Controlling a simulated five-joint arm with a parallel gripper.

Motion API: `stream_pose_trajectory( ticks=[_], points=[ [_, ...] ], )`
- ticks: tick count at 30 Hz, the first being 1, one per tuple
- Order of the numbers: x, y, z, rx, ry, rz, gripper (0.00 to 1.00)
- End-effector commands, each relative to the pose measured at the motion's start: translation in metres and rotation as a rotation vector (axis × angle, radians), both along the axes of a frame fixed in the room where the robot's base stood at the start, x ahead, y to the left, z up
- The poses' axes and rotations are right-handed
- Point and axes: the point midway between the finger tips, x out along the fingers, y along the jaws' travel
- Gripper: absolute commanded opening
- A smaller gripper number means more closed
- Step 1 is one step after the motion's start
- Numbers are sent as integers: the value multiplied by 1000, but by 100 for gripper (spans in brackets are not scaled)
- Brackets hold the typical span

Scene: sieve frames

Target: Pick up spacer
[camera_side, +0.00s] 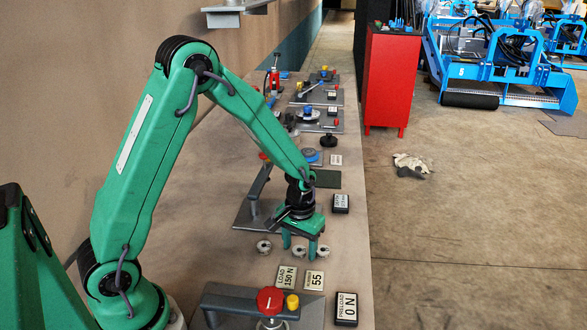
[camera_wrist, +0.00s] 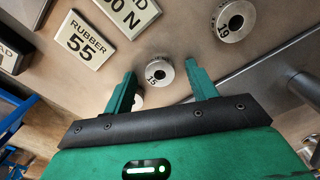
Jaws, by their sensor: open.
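Three small round metal spacers lie in a row on the bench below my gripper (camera_side: 300,246): a left one (camera_side: 264,246), a middle one (camera_side: 299,252) and a right one (camera_side: 323,252), partly behind a finger. In the wrist view a spacer marked 15 (camera_wrist: 159,73) appears between the fingertips of my gripper (camera_wrist: 161,71). A spacer marked 19 (camera_wrist: 235,20) lies beyond the right finger. A third spacer (camera_wrist: 138,101) is mostly hidden by the left finger. My green gripper is open and empty, pointing down.
Label plates reading LOAD 150 N (camera_side: 286,277), RUBBER 55 (camera_side: 314,280) and PRELOAD 0 N (camera_side: 347,309) lie nearer the front. A grey fixture with a red knob (camera_side: 270,299) stands at the front, another grey stand (camera_side: 259,190) beside my forearm. The bench's right edge is close.

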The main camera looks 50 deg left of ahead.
Motion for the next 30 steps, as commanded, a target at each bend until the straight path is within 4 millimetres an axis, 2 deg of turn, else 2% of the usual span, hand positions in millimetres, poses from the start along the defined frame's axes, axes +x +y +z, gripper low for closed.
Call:
stream_pose_trajectory(
  ticks=[11, 14, 19, 21, 30],
  points=[
    [0, 0, 0, 0, 0, 0, 57],
    [0, 0, 0, 0, 0, 0, 42],
    [0, 0, 0, 0, 0, 0, 8],
    [0, 0, 1, 0, -1, 0, 3],
    [0, 0, 3, 0, -2, 0, 3]
  ],
)
